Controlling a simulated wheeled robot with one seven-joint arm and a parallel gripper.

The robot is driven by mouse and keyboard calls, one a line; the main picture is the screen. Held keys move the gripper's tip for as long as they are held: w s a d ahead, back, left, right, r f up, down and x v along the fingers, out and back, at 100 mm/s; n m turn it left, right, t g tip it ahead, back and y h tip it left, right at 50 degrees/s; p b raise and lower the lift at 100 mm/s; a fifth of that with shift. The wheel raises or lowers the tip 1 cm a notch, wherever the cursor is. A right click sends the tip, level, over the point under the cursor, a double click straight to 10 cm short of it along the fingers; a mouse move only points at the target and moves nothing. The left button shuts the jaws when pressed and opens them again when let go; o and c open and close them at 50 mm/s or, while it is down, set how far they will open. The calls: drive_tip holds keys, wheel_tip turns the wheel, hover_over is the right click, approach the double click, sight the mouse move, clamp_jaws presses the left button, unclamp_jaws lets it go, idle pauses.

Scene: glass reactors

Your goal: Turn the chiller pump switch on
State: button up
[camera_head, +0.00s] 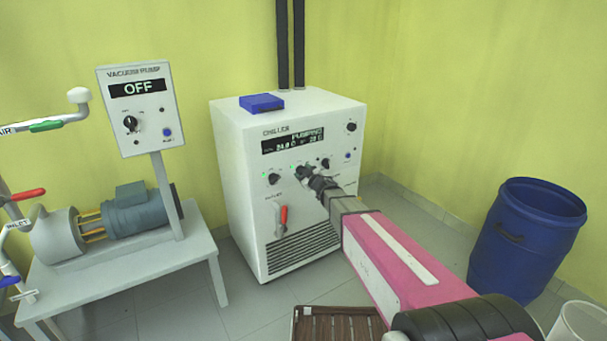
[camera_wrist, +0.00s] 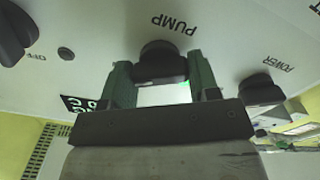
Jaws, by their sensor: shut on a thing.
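The white chiller (camera_head: 238,200) stands in the middle of the head view. Its display (camera_head: 292,141) reads PUMPING, with smaller temperature figures beneath. In the wrist view, seen upside down, the dark round pump switch (camera_wrist: 160,61) sits by the label PUMP. My gripper (camera_head: 314,180) reaches the chiller's front panel. Its two fingers are shut on the pump switch, one on each side, in the wrist view (camera_wrist: 158,82). A green light shows near the switch, between the fingers. In the head view my gripper mostly hides this switch.
Another chiller knob (camera_head: 274,179) is left of my gripper, and a red-handled valve (camera_head: 282,216) is below. A power knob (camera_wrist: 262,90) is close by. The vacuum pump panel (camera_head: 137,88) reads OFF. A blue barrel (camera_head: 522,245) stands at the right.

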drive_tip(key=o, duration=0.9)
drive_tip(key=v, duration=1.1)
drive_tip(key=shift+w, duration=0.1)
